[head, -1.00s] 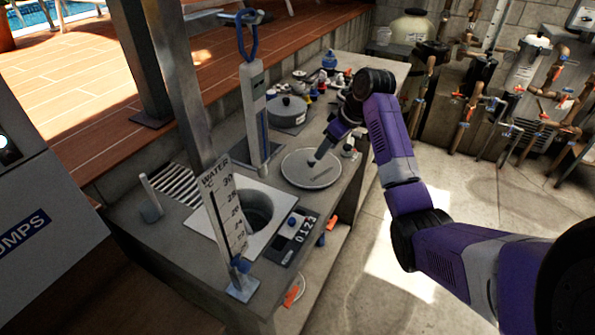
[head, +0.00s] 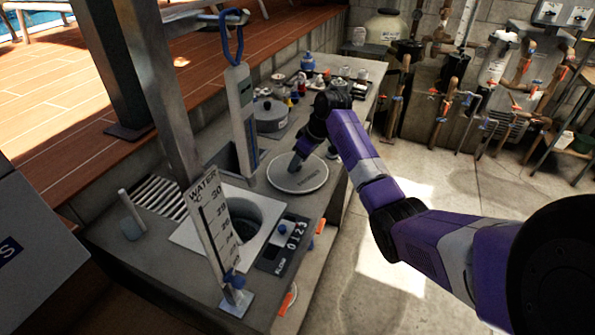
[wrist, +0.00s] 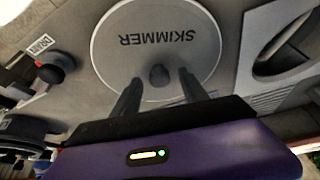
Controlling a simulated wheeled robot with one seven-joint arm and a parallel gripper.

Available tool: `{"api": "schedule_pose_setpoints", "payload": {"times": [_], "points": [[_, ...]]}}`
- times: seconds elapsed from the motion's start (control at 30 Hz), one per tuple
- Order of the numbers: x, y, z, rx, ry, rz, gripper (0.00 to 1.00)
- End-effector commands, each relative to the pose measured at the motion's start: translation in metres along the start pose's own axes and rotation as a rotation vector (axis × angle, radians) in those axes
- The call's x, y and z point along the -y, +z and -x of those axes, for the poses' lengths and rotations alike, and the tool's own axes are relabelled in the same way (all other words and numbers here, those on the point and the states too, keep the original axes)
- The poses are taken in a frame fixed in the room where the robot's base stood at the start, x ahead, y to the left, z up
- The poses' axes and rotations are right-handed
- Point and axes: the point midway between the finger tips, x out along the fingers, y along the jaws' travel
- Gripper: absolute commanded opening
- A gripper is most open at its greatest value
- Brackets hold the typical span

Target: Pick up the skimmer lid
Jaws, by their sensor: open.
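The skimmer lid (head: 311,177) is a round, flat grey disc lying on the grey counter (head: 160,228). In the wrist view the skimmer lid (wrist: 156,38) fills the upper middle, with the word SKIMMER upside down and a dark round knob (wrist: 159,76) near its lower edge. My gripper (wrist: 159,88) is open, with its two dark fingers on either side of the knob and apart from it. In the head view my gripper (head: 296,163) reaches down over the left part of the lid. The wrist partly hides the lid's far side there.
A square-framed round opening (head: 258,210) lies left of the lid, with a WATER gauge (head: 213,228) and a flow counter (head: 283,245) beside it. A tall post with a blue loop (head: 242,115) stands close by. A grey pot (head: 270,115) and small bottles sit behind.

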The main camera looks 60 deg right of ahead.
Motion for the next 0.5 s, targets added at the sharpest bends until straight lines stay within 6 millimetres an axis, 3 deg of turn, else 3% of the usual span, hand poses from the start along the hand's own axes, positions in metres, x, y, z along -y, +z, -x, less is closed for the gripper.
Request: {"api": "schedule_pose_setpoints", "payload": {"times": [0.2,0.47,0.5], "points": [[0.0001,0.0001,-0.001,0.0,0.0,0.0,0.52],[0.0001,0.0002,-0.0007,0.0,0.0,0.0,0.01],[0.0001,0.0002,-0.0007,0.0,0.0,0.0,0.0]]}}
